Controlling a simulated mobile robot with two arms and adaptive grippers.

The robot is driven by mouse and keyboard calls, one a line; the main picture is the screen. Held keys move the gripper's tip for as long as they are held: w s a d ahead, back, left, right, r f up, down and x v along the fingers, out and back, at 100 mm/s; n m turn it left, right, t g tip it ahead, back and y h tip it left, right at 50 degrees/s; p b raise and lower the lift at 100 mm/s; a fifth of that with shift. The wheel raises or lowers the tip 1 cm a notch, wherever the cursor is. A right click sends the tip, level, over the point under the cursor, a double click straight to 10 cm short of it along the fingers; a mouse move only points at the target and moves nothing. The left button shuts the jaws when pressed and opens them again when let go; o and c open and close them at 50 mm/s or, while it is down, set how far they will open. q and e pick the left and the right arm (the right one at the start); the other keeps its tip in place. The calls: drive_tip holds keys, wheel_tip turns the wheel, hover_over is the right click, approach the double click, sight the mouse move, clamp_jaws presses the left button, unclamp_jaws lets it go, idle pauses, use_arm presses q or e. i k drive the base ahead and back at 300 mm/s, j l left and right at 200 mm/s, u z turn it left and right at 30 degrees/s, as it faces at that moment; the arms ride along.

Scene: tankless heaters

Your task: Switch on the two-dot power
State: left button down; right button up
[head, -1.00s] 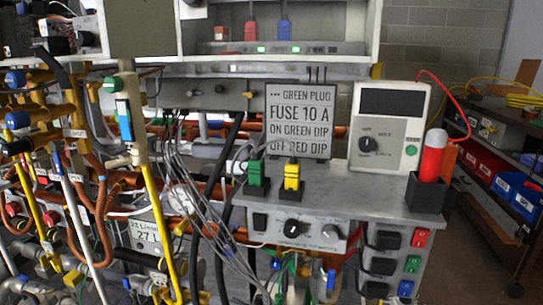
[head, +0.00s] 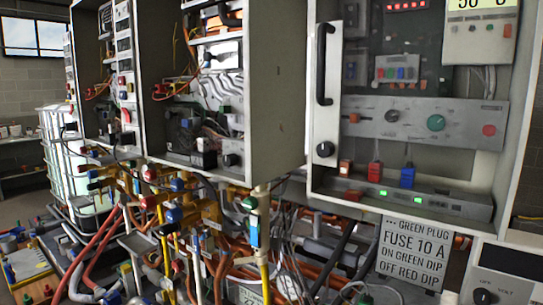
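No part marked with two dots can be made out. A grey power strip (head: 450,207) lies along the bottom of the right cabinet (head: 313,120), with two lit green spots on it. A red plug (head: 375,174) and a blue plug (head: 408,177) stand at the strip, with a smaller orange-red one (head: 346,168) to their left. A sign (head: 413,253) below the cabinet shows three dots and reads "GREEN PLUG FUSE 10 A ON GREEN DIP OFF RED DIP". Neither of my grippers is in view.
The right cabinet has a black handle (head: 323,63) and a grey panel with a green knob (head: 435,122) and a red button (head: 488,130). Two more open cabinets, full of wiring, stand left. Pipes and valves crowd below. A white caged tank (head: 75,165) stands far left.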

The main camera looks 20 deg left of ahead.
sight(128, 117)
drive_tip(key=u, duration=1.5)
